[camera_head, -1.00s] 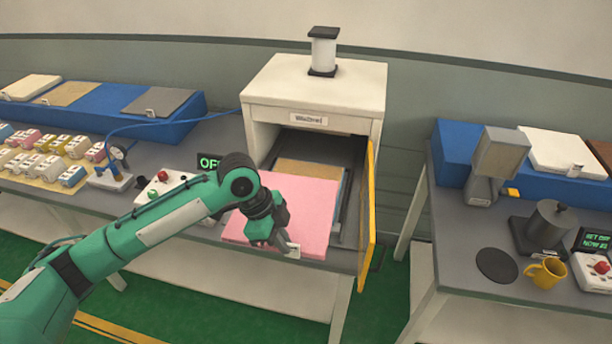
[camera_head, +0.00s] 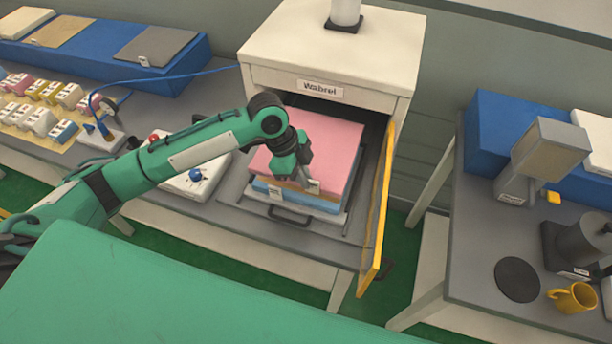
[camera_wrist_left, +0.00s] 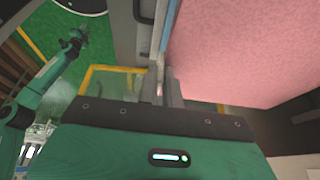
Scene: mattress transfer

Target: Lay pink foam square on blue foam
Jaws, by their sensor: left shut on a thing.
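The pink foam square (camera_head: 325,145) lies over the blue foam (camera_head: 330,205) on a tray in the open front of the white cabinet. A thin tan layer (camera_head: 290,186) shows between them at the front edge. My left gripper (camera_head: 310,184) is shut on the pink foam's front edge, near a small white tag. In the left wrist view, the pink foam (camera_wrist_left: 250,45) fills the upper right and a strip of blue (camera_wrist_left: 167,25) runs along its side. Also there, a green arm with a dark gripper (camera_wrist_left: 75,42) shows small at left; its jaws are too small to read.
The white cabinet (camera_head: 330,45) has its yellow-edged door (camera_head: 381,215) swung open at right. The tray handle (camera_head: 290,216) projects in front. A control box (camera_head: 200,183) stands left of the tray. A yellow mug (camera_head: 573,297) stands on the right table.

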